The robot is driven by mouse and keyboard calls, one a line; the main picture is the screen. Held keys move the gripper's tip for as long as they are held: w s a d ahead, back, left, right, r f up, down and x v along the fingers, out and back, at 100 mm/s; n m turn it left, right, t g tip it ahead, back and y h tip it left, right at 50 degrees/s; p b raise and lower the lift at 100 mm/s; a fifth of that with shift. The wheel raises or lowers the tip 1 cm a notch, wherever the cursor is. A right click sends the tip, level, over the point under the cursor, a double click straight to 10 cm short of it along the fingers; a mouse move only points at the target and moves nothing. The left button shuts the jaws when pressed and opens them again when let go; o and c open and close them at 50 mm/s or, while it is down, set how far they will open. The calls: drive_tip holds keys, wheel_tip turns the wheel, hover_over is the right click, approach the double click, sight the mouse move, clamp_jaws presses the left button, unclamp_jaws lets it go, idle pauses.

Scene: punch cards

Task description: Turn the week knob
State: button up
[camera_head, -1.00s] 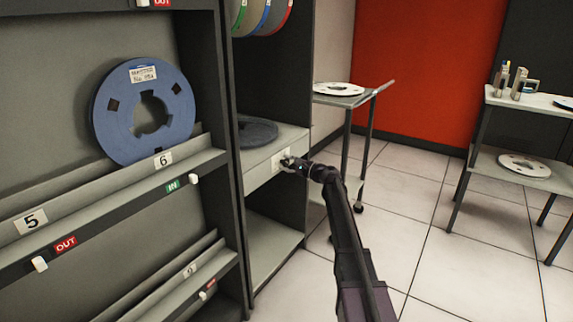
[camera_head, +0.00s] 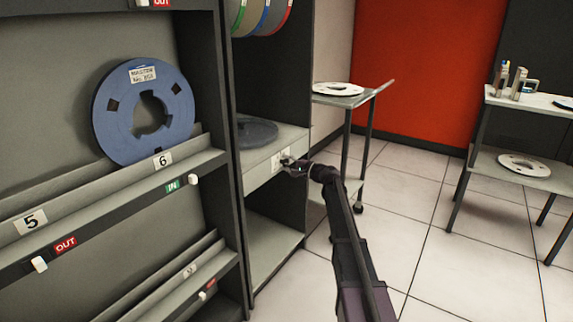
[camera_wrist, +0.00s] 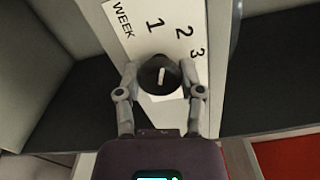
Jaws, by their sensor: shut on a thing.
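The week knob (camera_wrist: 159,76) is a dark round knob with a white pointer line, in the wrist view. It sits on a white label plate (camera_wrist: 133,22) printed WEEK with 1, 2 and 3. The pointer line points roughly up toward the 1. My gripper (camera_wrist: 159,74) has one finger on each side of the knob and is shut on it. In the head view my gripper (camera_head: 288,164) is at the front face of the drawer-like shelf, over the small white plate (camera_head: 276,162); the knob is mostly hidden there.
A dark reel (camera_head: 256,132) lies on the shelf above the plate. A rack with a blue reel (camera_head: 145,112) stands at left. A small cart (camera_head: 350,100) with a white reel is behind my arm. Another table (camera_head: 535,102) is at right. The tiled floor between is clear.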

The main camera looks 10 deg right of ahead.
drive_tip(key=shift+w+a+n, duration=0.1)
drive_tip(key=shift+n, duration=1.1)
drive_tip(key=o, duration=1.2)
drive_tip(key=shift+c, duration=0.2)
